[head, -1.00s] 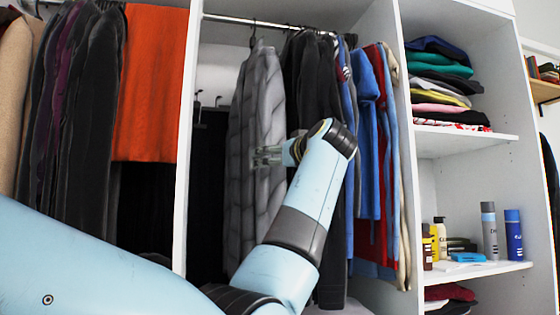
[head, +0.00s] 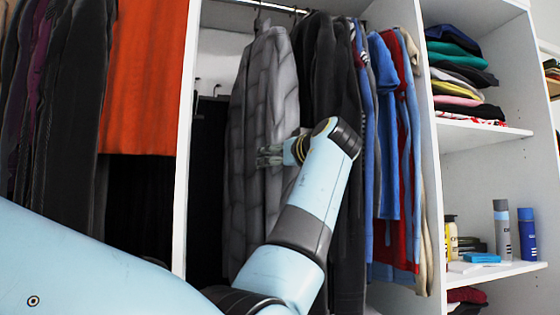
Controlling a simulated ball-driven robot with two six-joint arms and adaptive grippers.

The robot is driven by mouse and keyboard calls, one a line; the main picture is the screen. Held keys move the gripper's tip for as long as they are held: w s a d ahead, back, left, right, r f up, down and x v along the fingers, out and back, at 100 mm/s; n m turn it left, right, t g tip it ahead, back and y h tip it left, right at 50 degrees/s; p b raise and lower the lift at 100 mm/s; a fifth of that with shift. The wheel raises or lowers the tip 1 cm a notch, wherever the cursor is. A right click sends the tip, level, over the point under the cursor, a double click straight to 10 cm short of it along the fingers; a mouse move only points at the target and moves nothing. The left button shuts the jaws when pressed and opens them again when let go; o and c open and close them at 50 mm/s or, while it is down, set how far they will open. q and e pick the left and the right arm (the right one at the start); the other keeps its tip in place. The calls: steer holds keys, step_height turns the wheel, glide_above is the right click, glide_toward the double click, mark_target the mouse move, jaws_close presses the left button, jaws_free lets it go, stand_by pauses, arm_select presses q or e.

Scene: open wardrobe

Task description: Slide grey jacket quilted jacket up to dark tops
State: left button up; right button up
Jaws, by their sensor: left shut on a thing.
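The grey quilted jacket (head: 262,140) hangs from the rail in the middle wardrobe section. The dark tops (head: 330,85) hang directly to its right, and their left edge meets the jacket's right side near the top. My left gripper (head: 268,156) lies at the jacket's right half, at mid height, shut on the jacket; the fingertips show small against the grey cloth. The forearm hides the lower right of the jacket and part of the dark tops. My right gripper is not in view.
Blue, red and beige garments (head: 388,150) hang right of the dark tops. A white divider (head: 187,140) stands left of the jacket, with a gap between. Shelves (head: 485,135) with folded clothes and bottles are at right. An orange garment (head: 146,80) hangs at left.

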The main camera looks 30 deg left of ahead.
arm_select(q)
steer(key=c, duration=1.1)
steer(key=shift+s, duration=0.1)
steer(key=shift+c, duration=0.2)
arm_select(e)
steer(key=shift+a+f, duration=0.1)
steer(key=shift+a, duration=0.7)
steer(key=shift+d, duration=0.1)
arm_select(q)
steer(key=shift+s+a, duration=0.5)
steer(key=shift+s, duration=0.05)
steer(key=o, duration=1.8)
steer(key=shift+s, duration=0.1)
steer(key=shift+c, duration=0.2)
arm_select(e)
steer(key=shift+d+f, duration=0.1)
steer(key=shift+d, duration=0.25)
arm_select(q)
steer(key=shift+d, duration=0.1)
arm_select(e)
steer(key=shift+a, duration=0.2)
